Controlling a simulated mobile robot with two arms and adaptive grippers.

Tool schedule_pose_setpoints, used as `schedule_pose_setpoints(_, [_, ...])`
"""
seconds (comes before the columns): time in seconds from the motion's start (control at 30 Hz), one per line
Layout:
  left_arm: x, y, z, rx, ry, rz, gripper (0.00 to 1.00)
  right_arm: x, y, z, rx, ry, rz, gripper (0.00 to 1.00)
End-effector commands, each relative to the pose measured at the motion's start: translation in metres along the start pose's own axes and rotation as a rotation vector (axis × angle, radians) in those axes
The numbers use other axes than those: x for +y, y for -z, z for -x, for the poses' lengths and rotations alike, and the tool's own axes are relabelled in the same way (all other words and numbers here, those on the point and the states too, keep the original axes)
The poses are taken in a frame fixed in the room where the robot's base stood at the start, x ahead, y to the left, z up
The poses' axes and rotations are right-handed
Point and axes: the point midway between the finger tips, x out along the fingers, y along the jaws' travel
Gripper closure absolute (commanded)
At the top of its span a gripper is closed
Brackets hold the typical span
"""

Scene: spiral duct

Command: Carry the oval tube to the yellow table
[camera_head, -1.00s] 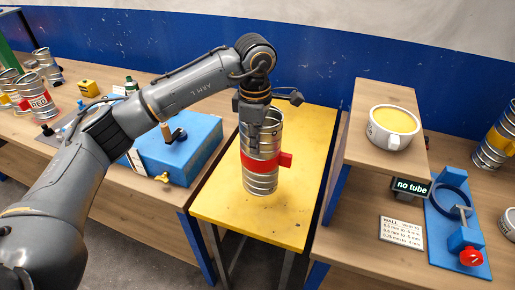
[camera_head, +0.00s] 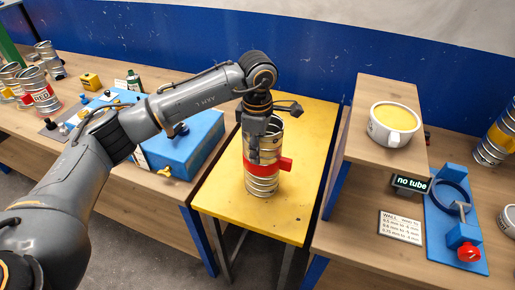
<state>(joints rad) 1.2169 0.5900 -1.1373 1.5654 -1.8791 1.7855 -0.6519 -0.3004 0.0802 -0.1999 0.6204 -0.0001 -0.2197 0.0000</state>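The oval tube (camera_head: 263,183), a ribbed silver duct with a red band and a red tab on its right side, stands upright at the yellow table (camera_head: 275,221), over the middle of its top. I cannot tell for sure whether its base touches the table. My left gripper (camera_head: 254,152) reaches down from above and is shut on the tube's upper wall, with a finger in front of it. The gripper hides part of the tube's rim. My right gripper is not in view.
A blue box (camera_head: 187,150) stands on the wooden bench to the left, near several banded tubes. At right, a raised wooden shelf holds a large mug (camera_head: 393,124). Below it are a "no tube" display (camera_head: 410,184) and a blue fixture (camera_head: 442,218). The yellow table's front is clear.

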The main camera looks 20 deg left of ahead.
Motion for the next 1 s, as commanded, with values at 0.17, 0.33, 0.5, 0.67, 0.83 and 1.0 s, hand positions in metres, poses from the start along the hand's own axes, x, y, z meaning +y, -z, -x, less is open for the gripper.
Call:
schedule_pose_setpoints(0.17, [0.000, 0.000, 0.005, 0.000, 0.000, 0.000, 0.72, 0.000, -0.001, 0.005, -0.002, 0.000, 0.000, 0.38])
schedule_pose_setpoints(0.33, [0.001, 0.000, 0.026, -0.001, -0.006, -0.002, 0.72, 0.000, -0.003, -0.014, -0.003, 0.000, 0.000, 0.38])
schedule_pose_setpoints(0.5, [0.001, -0.001, 0.065, -0.001, -0.006, 0.000, 0.72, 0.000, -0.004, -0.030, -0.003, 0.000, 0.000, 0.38])
schedule_pose_setpoints(0.67, [0.001, -0.001, 0.097, -0.001, -0.004, 0.000, 0.72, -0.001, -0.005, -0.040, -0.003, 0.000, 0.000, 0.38])
schedule_pose_setpoints(0.83, [0.001, 0.000, 0.117, 0.000, -0.003, 0.000, 0.72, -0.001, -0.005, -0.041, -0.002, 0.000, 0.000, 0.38])
schedule_pose_setpoints(1.0, [0.000, 0.000, 0.123, 0.000, 0.000, 0.000, 0.72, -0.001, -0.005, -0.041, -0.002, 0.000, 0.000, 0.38])
